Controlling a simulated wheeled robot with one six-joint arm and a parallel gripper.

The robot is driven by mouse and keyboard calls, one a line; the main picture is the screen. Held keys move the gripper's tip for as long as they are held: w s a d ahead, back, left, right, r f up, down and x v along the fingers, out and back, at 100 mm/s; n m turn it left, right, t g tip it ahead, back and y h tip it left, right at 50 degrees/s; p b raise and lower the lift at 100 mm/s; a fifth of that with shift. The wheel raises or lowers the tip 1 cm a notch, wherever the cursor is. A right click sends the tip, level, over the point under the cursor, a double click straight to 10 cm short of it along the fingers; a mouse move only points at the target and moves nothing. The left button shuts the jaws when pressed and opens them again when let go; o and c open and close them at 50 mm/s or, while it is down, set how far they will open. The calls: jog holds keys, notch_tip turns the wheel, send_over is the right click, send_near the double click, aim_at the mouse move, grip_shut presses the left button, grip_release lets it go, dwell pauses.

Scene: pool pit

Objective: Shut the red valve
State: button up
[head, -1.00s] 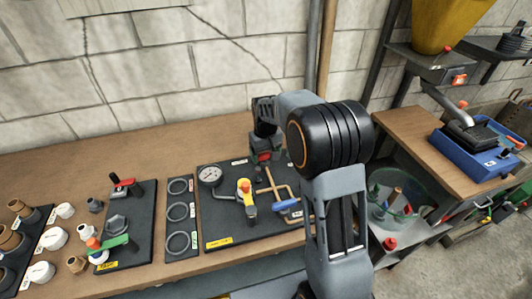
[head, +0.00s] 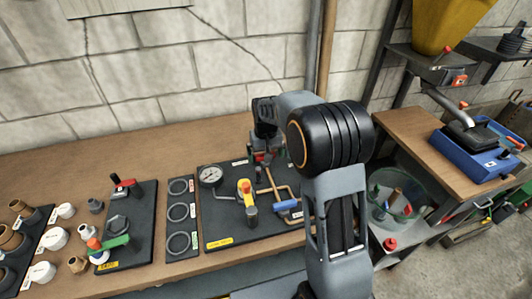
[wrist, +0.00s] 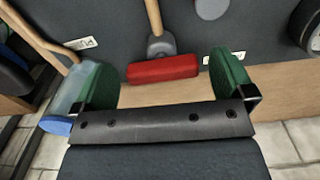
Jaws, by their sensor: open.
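The red valve's bar handle (wrist: 163,69) shows in the wrist view, on a grey stem at the end of a copper pipe (wrist: 153,17). The bar lies across the line of that pipe. My gripper (wrist: 165,80) is open, with one green fingertip to the left of the bar and one to the right. Gaps show on both sides, and I cannot tell the height difference. In the head view my gripper (head: 264,143) is over the back of the dark pipe board (head: 222,229), and my arm hides much of the red valve.
The board also holds a gauge (head: 210,175), a yellow-handled valve (head: 245,187) and a blue-handled valve (head: 288,205). The blue handle (wrist: 57,125) is near the left finger in the wrist view. Another red lever (head: 122,184) stands on a separate board to the left.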

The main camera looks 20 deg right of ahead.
notch_tip(320, 180, up, 14)
dwell(0.6)
jog(key=shift+f, duration=0.1)
jog(key=s+f+t, duration=0.2)
jog(key=s, duration=0.9)
jog(key=s+f+t, duration=0.1)
jog(key=s+f, duration=0.2)
jog(key=s, duration=0.8)
jog(key=shift+s+f+t, duration=0.15)
jog(key=shift+f+t, duration=0.15)
jog(key=shift+t, duration=0.1)
jog(key=shift+a, duration=0.1)
jog(key=shift+c, duration=0.5)
